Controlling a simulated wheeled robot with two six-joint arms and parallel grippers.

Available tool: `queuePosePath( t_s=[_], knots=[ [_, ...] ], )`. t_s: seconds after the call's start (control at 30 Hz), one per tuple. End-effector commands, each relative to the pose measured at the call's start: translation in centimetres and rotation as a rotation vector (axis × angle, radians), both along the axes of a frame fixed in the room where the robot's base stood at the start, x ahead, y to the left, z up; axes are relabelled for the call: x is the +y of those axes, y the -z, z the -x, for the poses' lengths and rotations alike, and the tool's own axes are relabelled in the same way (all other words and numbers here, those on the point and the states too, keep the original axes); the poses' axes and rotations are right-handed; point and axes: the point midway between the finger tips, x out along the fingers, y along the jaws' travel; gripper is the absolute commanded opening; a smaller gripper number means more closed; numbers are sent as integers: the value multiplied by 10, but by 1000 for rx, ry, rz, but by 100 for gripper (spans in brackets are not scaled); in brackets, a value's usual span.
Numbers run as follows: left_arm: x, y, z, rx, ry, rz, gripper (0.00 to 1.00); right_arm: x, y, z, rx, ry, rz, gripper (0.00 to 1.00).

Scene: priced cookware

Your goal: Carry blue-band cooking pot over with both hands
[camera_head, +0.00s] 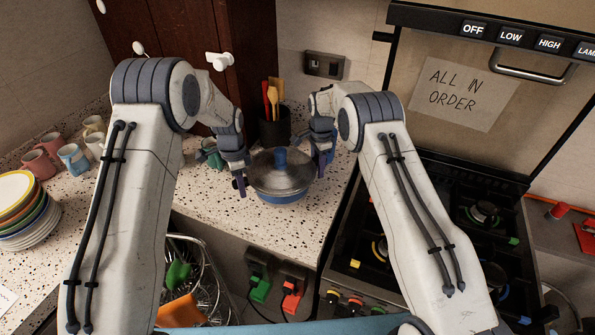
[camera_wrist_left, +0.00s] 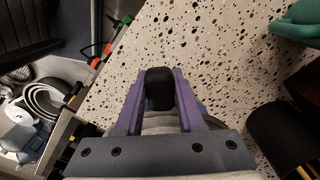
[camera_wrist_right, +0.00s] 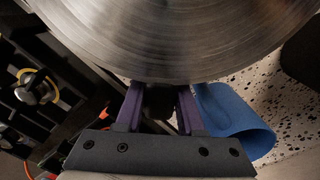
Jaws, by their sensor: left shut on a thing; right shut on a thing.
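The blue-band cooking pot (camera_head: 281,177) has a metal lid with a blue knob and a blue band low on its side. It is over the speckled counter in the head view, level, between my two grippers. I cannot tell whether it touches the counter. My left gripper (camera_head: 240,186) is at its left side; in the left wrist view its purple fingers (camera_wrist_left: 159,92) are shut on a dark handle. My right gripper (camera_head: 321,165) is at its right side; in the right wrist view its fingers (camera_wrist_right: 160,105) are shut on the other handle, partly hidden under the metal lid (camera_wrist_right: 180,40).
A dark utensil holder (camera_head: 273,130) stands just behind the pot. A teal object (camera_head: 210,152) is behind my left gripper. Mugs (camera_head: 72,158) and stacked plates (camera_head: 28,215) are at the left. The gas stove (camera_head: 480,215) is at the right. The counter's front right is clear.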

Motion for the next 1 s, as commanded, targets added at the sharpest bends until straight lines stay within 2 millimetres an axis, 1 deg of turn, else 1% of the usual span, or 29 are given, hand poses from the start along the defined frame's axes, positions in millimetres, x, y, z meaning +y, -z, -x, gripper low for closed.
queuePosePath(
  t_s=[0.17, 0.37, 1.0],
  knots=[
    [0, 1, -1, -2, 0, 0, 0, 0, 0, -1, -4, 0, -1, 0],
    [-1, 7, -1, -2, 1, 0, 0, 0, 6, -1, -4, 1, -1, 0],
    [-1, 41, -1, -2, 2, 0, 0, -1, 41, -1, -4, 2, -1, 0]
  ],
)
